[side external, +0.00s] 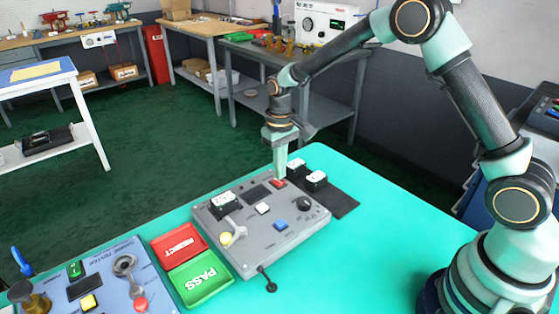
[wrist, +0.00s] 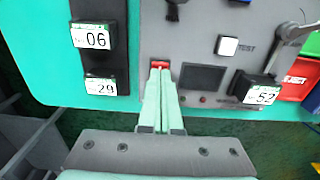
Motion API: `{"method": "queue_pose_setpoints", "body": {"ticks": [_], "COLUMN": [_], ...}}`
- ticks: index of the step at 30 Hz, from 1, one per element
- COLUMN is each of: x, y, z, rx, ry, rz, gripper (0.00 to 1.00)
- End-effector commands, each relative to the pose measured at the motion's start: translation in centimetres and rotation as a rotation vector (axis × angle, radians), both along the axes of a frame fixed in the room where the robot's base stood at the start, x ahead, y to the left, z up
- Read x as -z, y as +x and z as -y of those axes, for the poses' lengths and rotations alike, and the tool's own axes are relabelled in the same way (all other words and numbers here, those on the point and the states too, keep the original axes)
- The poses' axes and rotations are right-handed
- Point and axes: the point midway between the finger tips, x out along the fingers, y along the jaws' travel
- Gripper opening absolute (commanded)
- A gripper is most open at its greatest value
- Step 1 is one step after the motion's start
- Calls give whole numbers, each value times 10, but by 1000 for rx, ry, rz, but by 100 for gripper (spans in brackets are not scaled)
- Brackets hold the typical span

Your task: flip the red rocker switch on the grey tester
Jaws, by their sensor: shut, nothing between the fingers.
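The grey tester (side external: 293,235) lies on the green table mat, with a dark display, several buttons, a black knob and a lever. The red rocker switch (side external: 277,184) sits near its far edge, partly hidden by my fingers. My gripper (side external: 280,176) points down at the switch, shut and empty. In the wrist view the closed fingertips (wrist: 160,70) are right at the red rocker (wrist: 160,64), just below it in the picture; only its upper part shows. I cannot tell whether the tips touch it or which way it is tipped.
Two small labelled black blocks (wrist: 95,38) stand on a dark mat beside the tester. Another block (side external: 224,203) numbered 52 sits on the tester. Red REJECT (side external: 179,243) and green PASS (side external: 200,279) trays and a blue tester (side external: 110,284) lie to the left.

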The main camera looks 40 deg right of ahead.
Motion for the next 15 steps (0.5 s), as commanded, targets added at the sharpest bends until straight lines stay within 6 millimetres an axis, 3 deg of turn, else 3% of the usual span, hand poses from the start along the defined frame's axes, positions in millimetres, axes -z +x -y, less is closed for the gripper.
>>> {"method": "queue_pose_setpoints", "body": {"ticks": [15], "x": [7], "y": [0], "z": [0], "rx": [0], "ry": [0], "rz": [0], "gripper": [0]}}
